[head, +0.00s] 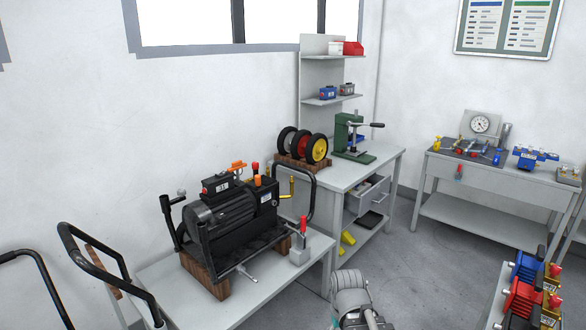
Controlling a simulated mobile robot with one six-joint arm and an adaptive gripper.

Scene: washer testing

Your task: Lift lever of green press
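The green press (341,133) stands on the far grey workbench, just right of the wheels. Its green base (354,156) rests on the bench top. Nothing touches the lever. Grey parts of my arm show at the bottom centre, in front of the bench and far from the press. My gripper's fingers are not visible.
Black, red and yellow wheels (317,149) stand on a wooden block left of the press. A black motor (222,215) sits on the near table (212,311). A side table (488,174) with a gauge stands at right. Grey floor (398,247) is open between the tables.

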